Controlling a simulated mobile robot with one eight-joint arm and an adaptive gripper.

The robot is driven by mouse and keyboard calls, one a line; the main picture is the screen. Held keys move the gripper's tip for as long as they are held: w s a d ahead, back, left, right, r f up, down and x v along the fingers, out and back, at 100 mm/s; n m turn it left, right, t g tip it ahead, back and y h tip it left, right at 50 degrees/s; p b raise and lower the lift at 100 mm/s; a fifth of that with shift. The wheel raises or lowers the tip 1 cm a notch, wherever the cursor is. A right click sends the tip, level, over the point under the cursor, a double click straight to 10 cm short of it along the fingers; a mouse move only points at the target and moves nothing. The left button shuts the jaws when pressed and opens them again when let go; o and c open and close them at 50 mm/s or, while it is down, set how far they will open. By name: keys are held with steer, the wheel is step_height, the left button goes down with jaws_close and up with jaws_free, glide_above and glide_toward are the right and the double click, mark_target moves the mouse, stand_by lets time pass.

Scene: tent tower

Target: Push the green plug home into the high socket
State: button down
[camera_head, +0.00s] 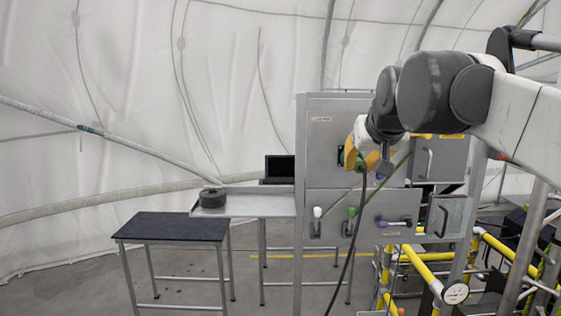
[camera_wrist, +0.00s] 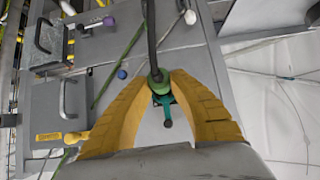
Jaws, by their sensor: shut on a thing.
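The green plug (camera_wrist: 158,79) is between the yellow fingers of my gripper (camera_wrist: 160,76) in the wrist view, with a thick black cable running from it. In the head view my gripper (camera_head: 364,156) is shut on it at the upper grey panel, and the cable (camera_head: 350,255) hangs down. A dark socket with teal parts (camera_head: 340,156) shows just left of the fingers. In the wrist view a teal lever-like piece (camera_wrist: 167,108) is right beside the plug. The fingers hide much of the socket; I cannot tell how deep the plug sits.
The lower panel has a white handle (camera_head: 317,212), a green one (camera_head: 352,213) and a purple-ended one (camera_head: 384,223). A metal shelf (camera_head: 250,205) with a dark round object (camera_head: 213,197) and a dark table (camera_head: 172,227) stand left. Yellow rails (camera_head: 425,268) are lower right.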

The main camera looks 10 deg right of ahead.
steer(key=shift+w+d, duration=0.15)
steer(key=shift+w, duration=0.5)
steer(key=c, duration=1.2)
jaws_free()
steer(key=v, duration=1.2)
steer(key=s+a+f+g+b, duration=0.1)
steer(key=s+a+f+b, duration=0.2)
steer(key=f+b, duration=1)
steer(key=s+a+f+n+g+y+b, duration=0.1)
steer(key=s+a+f+b, duration=0.3)
steer(key=f+b, duration=0.9)
steer(key=s+a+f+n+g+y+b, duration=0.1)
steer(key=s+a+f+b, duration=0.2)
steer(key=f, duration=4.8)
steer(key=s+b, duration=0.5)
steer(key=b, duration=0.5)
steer(key=shift+s+a+f, duration=0.2)
steer(key=shift+a+f, duration=0.05)
steer(key=shift+f, duration=0.05)
